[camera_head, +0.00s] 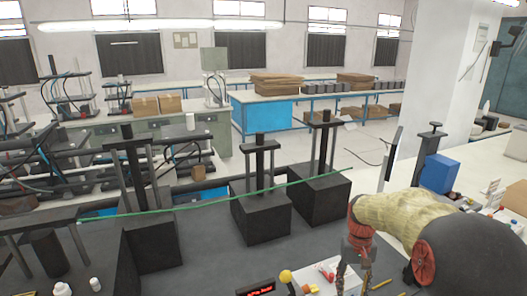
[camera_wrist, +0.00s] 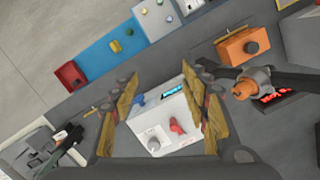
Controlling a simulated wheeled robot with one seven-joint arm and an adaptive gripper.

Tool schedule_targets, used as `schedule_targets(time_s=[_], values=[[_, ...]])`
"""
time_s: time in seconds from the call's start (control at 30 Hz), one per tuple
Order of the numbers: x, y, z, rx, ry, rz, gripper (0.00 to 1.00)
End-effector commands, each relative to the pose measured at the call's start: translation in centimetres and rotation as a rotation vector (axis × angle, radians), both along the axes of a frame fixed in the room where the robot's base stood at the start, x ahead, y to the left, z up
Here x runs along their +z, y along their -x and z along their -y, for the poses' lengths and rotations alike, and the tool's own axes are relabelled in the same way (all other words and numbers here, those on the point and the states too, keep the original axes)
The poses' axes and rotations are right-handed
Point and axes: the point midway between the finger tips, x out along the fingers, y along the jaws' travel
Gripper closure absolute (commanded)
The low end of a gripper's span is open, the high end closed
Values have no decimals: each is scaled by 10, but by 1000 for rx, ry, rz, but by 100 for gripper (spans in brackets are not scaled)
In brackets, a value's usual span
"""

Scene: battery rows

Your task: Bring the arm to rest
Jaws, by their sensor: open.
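My gripper (camera_head: 358,284) is low at the right of the head view, at the end of my bent arm, over the near dark bench. In the wrist view my gripper (camera_wrist: 162,110) has its two brown-padded fingers spread wide apart. It is open, with nothing held between the pads. A white box (camera_wrist: 143,120) with a blue knob, a red knob and a small display shows between and beyond the fingers. I cannot tell how far below the fingertips it is.
The wrist view shows an orange box (camera_wrist: 243,46), an orange-tipped dark device (camera_wrist: 255,83) and a red box (camera_wrist: 70,76) around the fingers. In the head view, black stands (camera_head: 262,216) rise from the bench, and a blue box (camera_head: 440,172) stands right, behind my arm.

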Motion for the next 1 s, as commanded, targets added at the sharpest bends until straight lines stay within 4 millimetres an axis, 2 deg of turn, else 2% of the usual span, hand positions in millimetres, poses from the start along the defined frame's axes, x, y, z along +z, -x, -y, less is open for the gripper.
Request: schedule_targets(time_s=[0.03, 0.33, 0.5, 0.7, 0.9, 1.0], values=[[4, 16, -6, 0, 2, 27, 54], [27, 102, -34, 10, 11, 183, 54], [29, 151, -47, 21, 13, 273, 54], [22, 207, -60, 39, 14, 377, 54], [13, 252, -70, 63, 14, 484, 54], [17, 262, -74, 74, 15, 546, 54]])
